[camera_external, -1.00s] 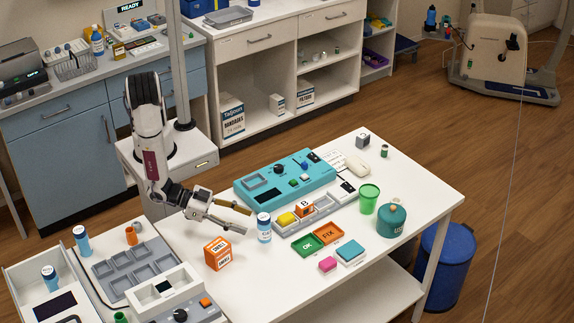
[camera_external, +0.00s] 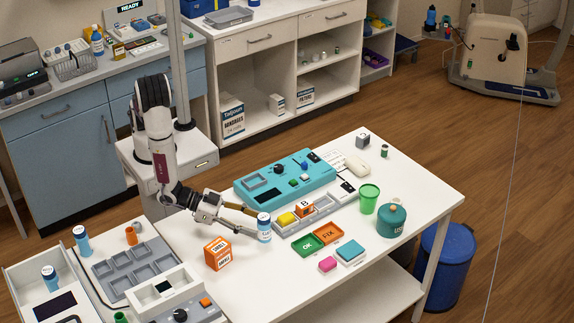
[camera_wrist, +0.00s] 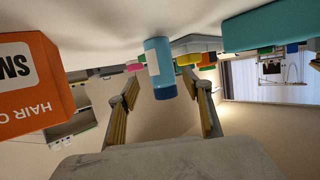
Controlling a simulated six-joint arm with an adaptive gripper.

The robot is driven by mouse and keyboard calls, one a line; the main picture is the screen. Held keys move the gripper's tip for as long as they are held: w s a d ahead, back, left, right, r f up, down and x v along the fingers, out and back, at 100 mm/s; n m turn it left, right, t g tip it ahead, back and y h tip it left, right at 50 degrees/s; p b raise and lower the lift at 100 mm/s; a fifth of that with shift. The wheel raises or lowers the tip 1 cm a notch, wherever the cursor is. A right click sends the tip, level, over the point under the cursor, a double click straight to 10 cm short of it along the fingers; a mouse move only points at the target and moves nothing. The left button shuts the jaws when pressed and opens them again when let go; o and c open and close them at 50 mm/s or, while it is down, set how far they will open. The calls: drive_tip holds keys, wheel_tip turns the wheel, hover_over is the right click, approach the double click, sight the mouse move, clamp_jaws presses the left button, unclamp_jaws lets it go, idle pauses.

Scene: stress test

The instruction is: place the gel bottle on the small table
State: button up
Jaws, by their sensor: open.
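A lower unit (camera_external: 70,260) at the front left holds similar blue-and-white bottles (camera_external: 82,241). I cannot tell which surface is the small table.
An orange-and-white box (camera_external: 217,253) stands close to my gripper and at the left of the wrist view (camera_wrist: 32,85). A teal device (camera_external: 285,178) and a grey tray (camera_external: 325,206) lie behind the bottle. Green and orange trays (camera_external: 318,238) lie to its right.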

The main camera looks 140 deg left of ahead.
sight(264, 225)
drive_tip(key=shift+w+a+f, duration=0.2)
drive_tip(key=shift+w+a, duration=0.2)
drive_tip(key=shift+a, duration=0.3)
drive_tip(key=shift+x, duration=1.4)
drive_tip(key=shift+r, duration=0.1)
drive_tip(key=c, duration=1.4)
drive_tip(key=shift+r, duration=0.2)
drive_tip(key=shift+r, duration=4.8)
